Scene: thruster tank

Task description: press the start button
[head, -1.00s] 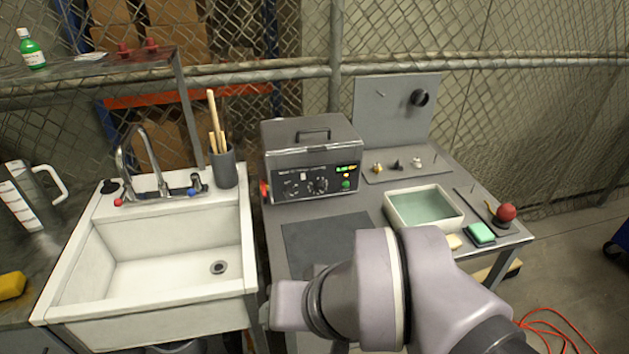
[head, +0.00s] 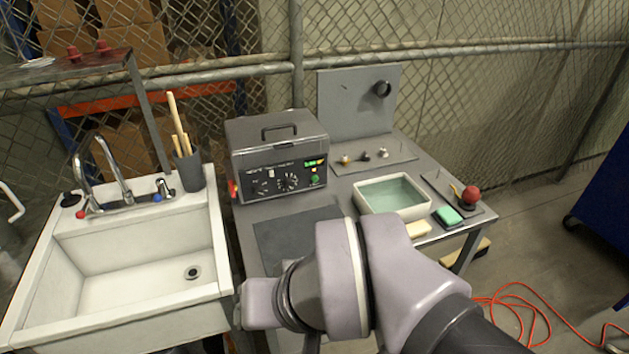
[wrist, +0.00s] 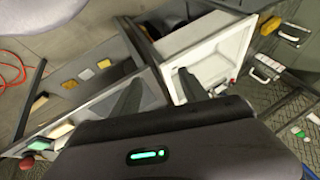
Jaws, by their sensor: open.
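The ultrasonic-cleaner-like machine (head: 277,158), a grey box with a lid handle, stands at the back left of the grey worktable. Its dark front panel carries knobs, a lit green display and a round green button (head: 315,180) at the lower right, which looks like the start button. A red part (head: 233,190) is on its left side. In the wrist view my gripper (wrist: 160,88) has its two dark fingers spread apart with nothing between them. The machine is not recognisable there. In the head view my arm fills the lower middle, and the fingers are not visible.
A white sink (head: 130,263) adjoins the worktable on the left. A water-filled tray (head: 393,197), a green sponge (head: 447,216) and a red ball-topped part (head: 471,195) are on the right. A dark mat (head: 290,235) lies before the machine. Orange cable (head: 515,310) lies on the floor.

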